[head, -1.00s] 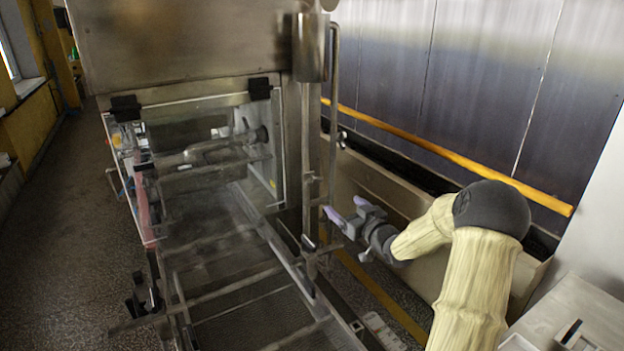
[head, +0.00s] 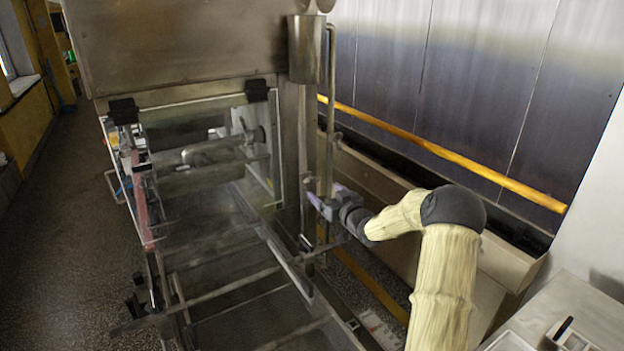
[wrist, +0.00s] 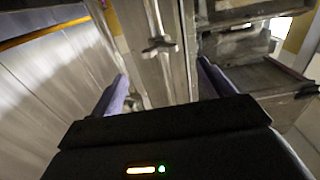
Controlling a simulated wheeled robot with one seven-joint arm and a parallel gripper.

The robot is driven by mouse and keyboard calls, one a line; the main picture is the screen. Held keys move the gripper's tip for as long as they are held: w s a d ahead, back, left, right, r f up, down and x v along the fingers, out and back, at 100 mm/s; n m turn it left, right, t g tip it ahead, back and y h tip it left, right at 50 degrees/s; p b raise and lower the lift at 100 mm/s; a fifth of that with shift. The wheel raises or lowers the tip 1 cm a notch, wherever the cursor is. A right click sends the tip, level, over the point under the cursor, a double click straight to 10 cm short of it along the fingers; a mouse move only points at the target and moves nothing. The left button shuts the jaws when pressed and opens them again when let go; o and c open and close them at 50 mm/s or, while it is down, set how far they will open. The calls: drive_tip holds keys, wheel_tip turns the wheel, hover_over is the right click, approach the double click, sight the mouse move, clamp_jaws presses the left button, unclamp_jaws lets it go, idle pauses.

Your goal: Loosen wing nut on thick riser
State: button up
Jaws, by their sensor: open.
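A metal wing-shaped nut (wrist: 158,47) shows on an upright riser (wrist: 180,60) in the wrist view, at top centre. A second small pale metal part (wrist: 133,102) shows lower, close beside the left finger; I cannot tell what it is. My gripper (wrist: 162,72) is open, its purple-grey fingers spread on either side of the riser in the picture, with nothing held. I cannot tell the depth between them.
The enrober's mesh belt and frame rails (head: 225,289) lie left of my gripper. A steel hood (head: 180,45) stands above them. A yellow rail (head: 440,152) runs along the panelled wall at right. A grey table (head: 565,310) is at the lower right.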

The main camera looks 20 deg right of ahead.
sight(313, 182)
drive_tip(key=w, duration=0.3)
drive_tip(key=w+a+p, duration=0.1)
drive_tip(key=w, duration=0.2)
drive_tip(key=w+p, duration=0.1)
drive_tip(key=w, duration=0.2)
drive_tip(key=shift+a, duration=0.35)
drive_tip(key=shift+c, duration=0.4)
drive_tip(key=c, duration=0.9)
